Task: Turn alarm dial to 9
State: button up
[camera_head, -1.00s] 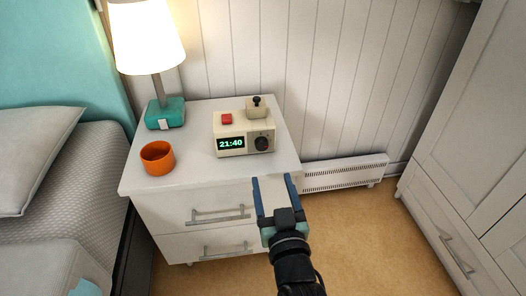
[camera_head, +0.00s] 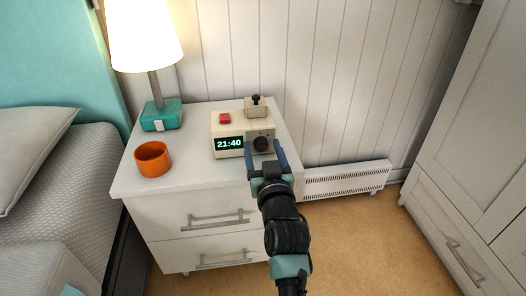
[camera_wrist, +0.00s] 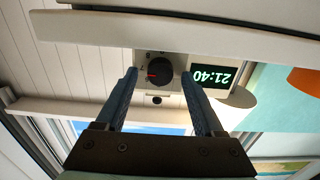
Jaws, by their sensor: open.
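The cream alarm clock (camera_head: 229,133) stands on the white nightstand, its display reading 21:40. Its black round dial (camera_head: 262,144) is on the front face, right of the display. My gripper (camera_head: 265,148) is open in front of the dial. In the wrist view its two blue fingers (camera_wrist: 159,78) reach toward either side of the dial, with nothing held. I cannot tell whether they touch it.
A red button (camera_head: 225,118) is on the clock's top. A small cream box with a black knob (camera_head: 256,105) is behind it. An orange cup (camera_head: 153,160) and a teal-based lamp (camera_head: 162,115) stand to the left on the nightstand (camera_head: 190,178). A white heater (camera_head: 345,180) is right.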

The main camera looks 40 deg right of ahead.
grip_shut()
dwell(0.5)
jog(key=m+p, duration=0.2)
jog(key=m, duration=0.1)
jog(key=shift+m+p, duration=0.3)
jog(key=shift+m, duration=0.1)
jog(key=m+p, duration=0.1)
jog(key=m, duration=0.3)
jog(key=shift+m+p, duration=0.3)
jog(key=shift+p, duration=0.05)
jog(key=m+p, duration=0.1)
jog(key=m, duration=0.3)
jog(key=shift+s+d+f+m, duration=0.1)
jog(key=shift+m, duration=0.2)
jog(key=m+p, duration=0.1)
jog(key=m, duration=0.3)
jog(key=shift+f+m, duration=0.15)
jog(key=shift+m, duration=0.25)
